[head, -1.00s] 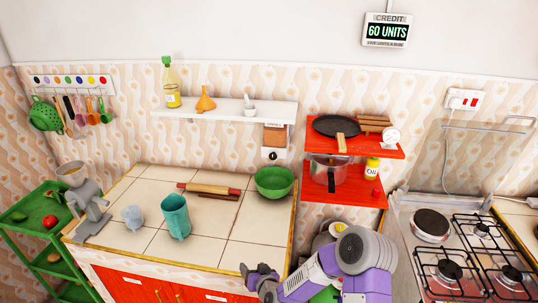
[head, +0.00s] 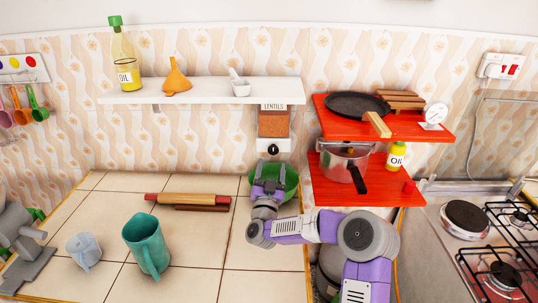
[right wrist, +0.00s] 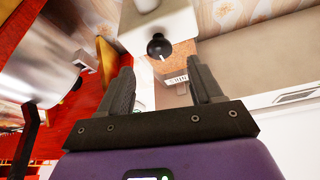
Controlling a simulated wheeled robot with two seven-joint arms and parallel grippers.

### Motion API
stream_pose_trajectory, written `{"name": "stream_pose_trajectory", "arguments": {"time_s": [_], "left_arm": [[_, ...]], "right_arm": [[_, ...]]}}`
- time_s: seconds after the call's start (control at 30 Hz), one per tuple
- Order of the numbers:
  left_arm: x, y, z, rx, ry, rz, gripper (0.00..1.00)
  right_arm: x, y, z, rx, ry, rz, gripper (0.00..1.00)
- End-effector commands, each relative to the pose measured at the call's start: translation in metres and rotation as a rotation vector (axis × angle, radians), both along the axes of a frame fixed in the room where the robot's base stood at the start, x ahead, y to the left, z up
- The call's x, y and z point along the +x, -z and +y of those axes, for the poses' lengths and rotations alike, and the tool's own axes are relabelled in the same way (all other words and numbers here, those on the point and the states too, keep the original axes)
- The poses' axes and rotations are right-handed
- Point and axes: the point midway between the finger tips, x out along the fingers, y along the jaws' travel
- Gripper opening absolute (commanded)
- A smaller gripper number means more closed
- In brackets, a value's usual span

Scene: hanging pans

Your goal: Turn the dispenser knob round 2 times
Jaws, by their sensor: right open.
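The lentils dispenser (head: 274,124) hangs on the wall under the white shelf, with a clear window of orange-brown lentils. Its round black knob (head: 273,149) sits on a white base below the window, with a pale mark on its face. In the right wrist view the knob (right wrist: 158,46) shows beyond and between the finger lines. My right gripper (head: 269,176) is open and empty, just below and in front of the knob, apart from it. In the right wrist view its two dark fingers (right wrist: 163,80) stand wide apart. My left gripper is not in view.
A green bowl (head: 291,183) is on the counter behind my right gripper. Red shelves (head: 340,193) with a pot (head: 342,165) and a pan stand close on the right. A rolling pin (head: 190,199) and teal jug (head: 147,245) are left. The white shelf (head: 205,90) is above.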

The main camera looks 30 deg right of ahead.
Motion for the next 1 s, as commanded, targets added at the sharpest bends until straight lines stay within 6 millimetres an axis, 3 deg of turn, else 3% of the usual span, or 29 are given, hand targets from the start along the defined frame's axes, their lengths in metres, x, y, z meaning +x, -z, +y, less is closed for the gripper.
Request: {"name": "stream_pose_trajectory", "arguments": {"time_s": [0.4, 0.83, 1.0], "left_arm": [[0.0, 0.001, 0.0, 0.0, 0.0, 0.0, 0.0], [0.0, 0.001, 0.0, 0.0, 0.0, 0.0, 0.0], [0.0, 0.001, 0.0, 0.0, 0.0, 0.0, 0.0]], "right_arm": [[0.041, -0.02, -0.031, 0.002, -0.002, 0.002, 0.65], [0.048, -0.023, -0.035, 0.001, -0.004, 0.003, 0.65], [0.048, -0.023, -0.035, 0.001, -0.004, 0.003, 0.39]]}}
